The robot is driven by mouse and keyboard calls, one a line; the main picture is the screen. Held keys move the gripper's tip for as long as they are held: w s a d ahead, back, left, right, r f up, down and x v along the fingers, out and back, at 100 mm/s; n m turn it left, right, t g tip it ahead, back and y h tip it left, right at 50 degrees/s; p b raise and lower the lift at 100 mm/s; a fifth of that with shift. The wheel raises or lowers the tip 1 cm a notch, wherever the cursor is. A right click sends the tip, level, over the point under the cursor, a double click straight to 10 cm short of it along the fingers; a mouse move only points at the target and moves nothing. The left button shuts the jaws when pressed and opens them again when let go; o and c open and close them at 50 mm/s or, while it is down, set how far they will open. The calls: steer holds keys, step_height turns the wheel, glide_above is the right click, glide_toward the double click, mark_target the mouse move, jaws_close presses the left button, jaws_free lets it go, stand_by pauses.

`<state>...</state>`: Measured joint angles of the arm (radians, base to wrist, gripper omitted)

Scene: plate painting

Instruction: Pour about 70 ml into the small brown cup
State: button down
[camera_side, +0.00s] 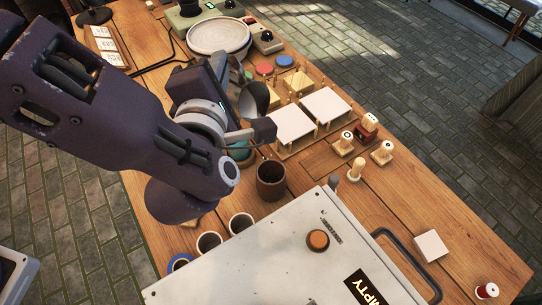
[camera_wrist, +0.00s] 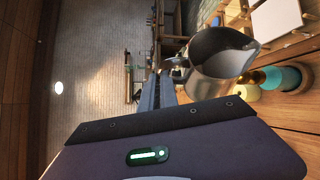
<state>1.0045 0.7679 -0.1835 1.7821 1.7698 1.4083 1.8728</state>
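The small brown cup (camera_side: 271,183) stands upright on the wooden table, just behind the pale metal box. A metal pitcher (camera_wrist: 218,62) fills the middle right of the wrist view, with its open mouth and spout in sight. In the side view the pitcher (camera_side: 255,98) is a dark grey shape, partly hidden by my gripper. My gripper (camera_wrist: 167,92) appears shut on the pitcher's handle side, though the grip itself is partly hidden. The pitcher looks tilted and is above and behind the brown cup. I see no stream of liquid, and the pitcher's level is unclear.
A pale metal box (camera_side: 275,262) with an orange button fills the front. White cups (camera_side: 240,223) stand left of it. Several wooden stamps (camera_side: 356,169), white cards (camera_side: 326,104) and a round plate (camera_side: 218,36) lie farther back. Yellow and teal jars (camera_wrist: 291,77) sit near the pitcher.

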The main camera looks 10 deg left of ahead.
steer(key=shift+s+d+f+t+b, duration=0.1)
steer(key=shift+s+d+t+b, duration=0.2)
steer(key=shift+b, duration=0.25)
steer(key=shift+w+a+m, duration=0.2)
steer(key=shift+a+m, duration=0.1)
stand_by(0.7)
steer(key=shift+w+f+m+y, duration=0.15)
steer(key=shift+m+y, duration=0.15)
stand_by(0.8)
steer(key=shift+d+f+t, duration=0.1)
steer(key=shift+t, duration=0.3)
steer(key=shift+f+m+t, duration=0.15)
steer(key=shift+m+t, duration=0.15)
steer(key=shift+m, duration=0.1)
stand_by(0.7)
steer(key=a, duration=0.1)
steer(key=w+a+n+g, duration=0.1)
steer(key=a, duration=0.1)
steer(key=a+r+n+g, duration=0.1)
steer(key=shift+w+a, duration=0.25)
steer(key=shift+w, duration=0.1)
steer(key=shift+w+a+f+n+g+h+p, duration=0.25)
steer(key=shift+a+f+n+g+h+p, duration=0.25)
steer(key=shift+n+g+p, duration=0.3)
steer(key=shift+a+f+g, duration=0.1)
steer(key=shift+f+g, duration=0.15)
steer(key=shift+g, duration=0.05)
